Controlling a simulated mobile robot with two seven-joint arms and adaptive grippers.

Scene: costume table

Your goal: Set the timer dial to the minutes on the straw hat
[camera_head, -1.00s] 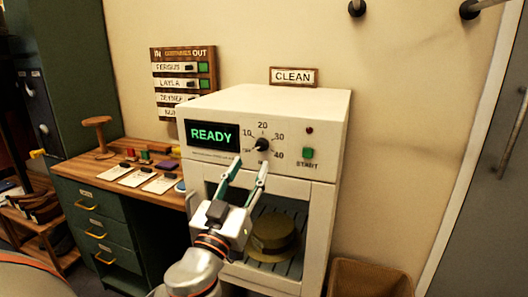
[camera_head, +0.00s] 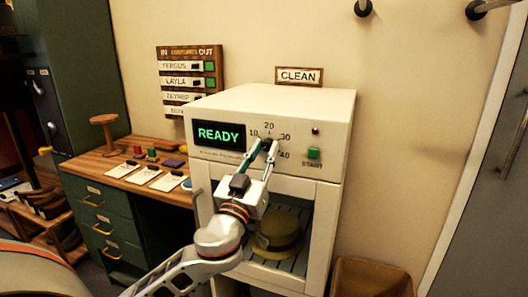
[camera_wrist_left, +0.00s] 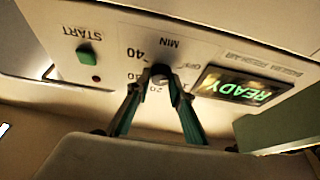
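The timer dial (camera_wrist_left: 160,72) is a dark knob on the white machine's front panel, with minute numbers around it. In the head view the dial (camera_head: 267,144) is partly covered by my left gripper (camera_head: 264,147). In the left wrist view the gripper's two fingertips (camera_wrist_left: 159,80) stand on either side of the knob and appear closed against it. The dial's pointer direction cannot be made out. A brimmed olive-tan hat (camera_head: 279,232) lies on the rack inside the machine's open chamber. My right gripper is not in view.
The display (camera_head: 218,135) reads READY. A green START button (camera_head: 314,153) is right of the dial, under a dark red lamp (camera_head: 315,131). White cards (camera_head: 161,184) with unreadable text lie on the wooden desk (camera_head: 86,163). A CLEAN sign (camera_head: 299,76) stands behind the machine.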

